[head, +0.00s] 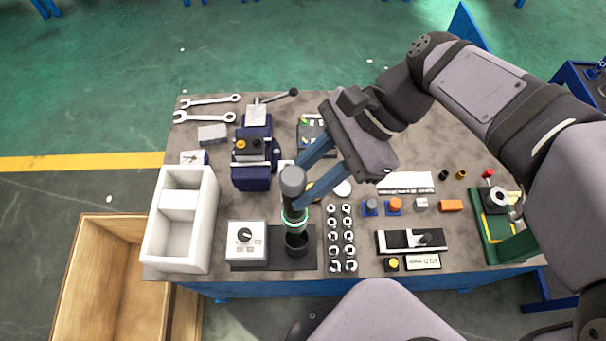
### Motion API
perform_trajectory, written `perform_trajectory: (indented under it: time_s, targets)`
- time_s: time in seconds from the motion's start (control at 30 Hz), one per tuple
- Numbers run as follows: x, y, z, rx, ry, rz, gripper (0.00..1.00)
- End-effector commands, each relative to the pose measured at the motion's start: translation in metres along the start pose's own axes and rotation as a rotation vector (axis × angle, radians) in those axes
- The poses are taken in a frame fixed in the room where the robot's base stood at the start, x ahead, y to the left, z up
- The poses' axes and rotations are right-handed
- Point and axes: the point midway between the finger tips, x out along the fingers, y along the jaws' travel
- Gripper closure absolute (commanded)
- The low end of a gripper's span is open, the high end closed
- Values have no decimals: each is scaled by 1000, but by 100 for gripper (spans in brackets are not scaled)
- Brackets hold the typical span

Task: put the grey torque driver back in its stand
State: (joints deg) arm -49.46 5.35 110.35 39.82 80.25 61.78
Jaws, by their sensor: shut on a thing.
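The grey torque driver (293,183) is upright, with a grey rounded top, a dark body and a glowing green ring low on it. My gripper (299,188) is shut on its upper part, with blue fingers reaching down from the upper right. The stand (297,243) is a black round cup on a dark base plate (282,262). The driver's lower end is right over or at the cup's mouth in this view. I cannot tell whether its tip is inside the cup.
A grey box with a black knob (246,236) stands left of the stand. Several sockets (340,238) stand in rows to its right. A white divided bin (183,217) is at the left table edge. A blue vise (252,160) and two wrenches (205,117) lie farther back.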

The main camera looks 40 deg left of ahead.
Motion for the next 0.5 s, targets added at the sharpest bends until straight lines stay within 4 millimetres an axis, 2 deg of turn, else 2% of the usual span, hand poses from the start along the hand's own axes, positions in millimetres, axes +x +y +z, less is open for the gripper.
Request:
perform_trajectory:
  time_s: [0.5]
  targets:
    - [26, 0, -21, -1, -3, -2, 100]
